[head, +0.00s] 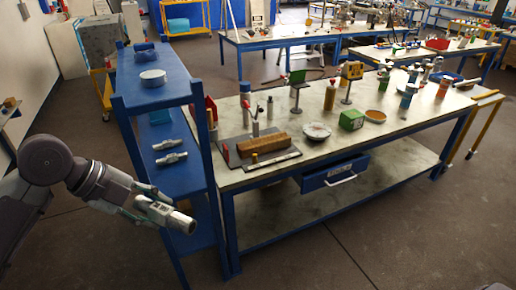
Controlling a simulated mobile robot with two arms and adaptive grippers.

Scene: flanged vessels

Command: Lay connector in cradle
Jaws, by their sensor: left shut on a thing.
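My left gripper (146,205) reaches in from the left, in front of the blue shelf rack. It is shut on a grey metal connector (172,216), whose round open end points right and slightly down. The connector is held in the air, clear of the bench. A brown ridged block (264,145), which may be the cradle, lies on a dark grey plate (232,157) at the left end of the workbench; I cannot tell for sure that it is the cradle. The gripper and connector are left of it and nearer to me. My right gripper is not in view.
The blue shelf rack (152,96) stands between my left arm and the workbench (345,150). Two similar metal fittings (170,158) lie on its middle shelf. A thin stand (255,122) rises behind the block. A white dish (316,131) and several bottles stand farther right.

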